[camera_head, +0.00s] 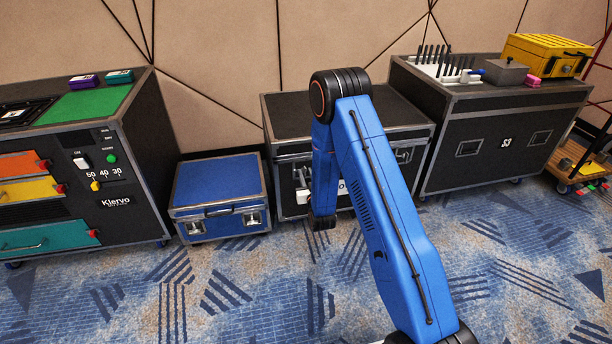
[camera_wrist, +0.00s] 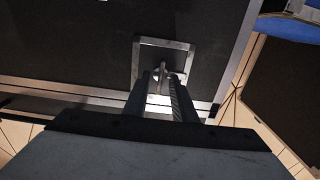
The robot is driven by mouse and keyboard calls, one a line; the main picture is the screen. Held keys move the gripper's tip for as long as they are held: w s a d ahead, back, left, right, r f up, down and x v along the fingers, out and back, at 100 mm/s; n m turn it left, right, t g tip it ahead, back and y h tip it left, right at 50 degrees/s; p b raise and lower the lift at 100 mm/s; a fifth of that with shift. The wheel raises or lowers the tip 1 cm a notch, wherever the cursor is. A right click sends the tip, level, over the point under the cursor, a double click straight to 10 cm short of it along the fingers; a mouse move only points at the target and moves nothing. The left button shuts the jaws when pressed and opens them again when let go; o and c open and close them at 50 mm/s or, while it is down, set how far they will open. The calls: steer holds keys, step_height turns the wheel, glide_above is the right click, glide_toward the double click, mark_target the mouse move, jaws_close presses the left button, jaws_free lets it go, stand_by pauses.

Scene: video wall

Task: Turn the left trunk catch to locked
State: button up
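The trunk (camera_head: 290,115) is a black case with metal edges, standing against the wall behind my arm in the head view. Its left catch (camera_wrist: 162,73) is a small metal turn-piece in a square metal recess plate (camera_wrist: 180,45), close to the trunk's side edge. In the wrist view my gripper (camera_wrist: 161,82) is at this catch, with one finger on each side of the turn-piece. The fingers stand apart with a gap between them; I cannot tell whether either touches the piece. The right catch (camera_head: 404,154) shows beside my arm. My arm hides much of the trunk's front.
A smaller blue trunk (camera_head: 218,181) stands close on the left. A black console (camera_head: 140,130) with coloured drawers is further left. A large black case (camera_head: 500,135) carrying a yellow toolbox (camera_head: 545,52) stands right. The patterned carpet (camera_head: 200,300) in front is clear.

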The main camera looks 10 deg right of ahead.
steer(key=shift+w, duration=0.1)
jaws_close()
steer(key=shift+m, duration=0.3)
steer(key=shift+d+f+m, duration=0.1)
steer(key=shift+m, duration=2.8)
steer(key=shift+d+f+m, duration=0.1)
steer(key=shift+m, duration=2.8)
steer(key=shift+d+f+m, duration=0.1)
steer(key=shift+m, duration=2.8)
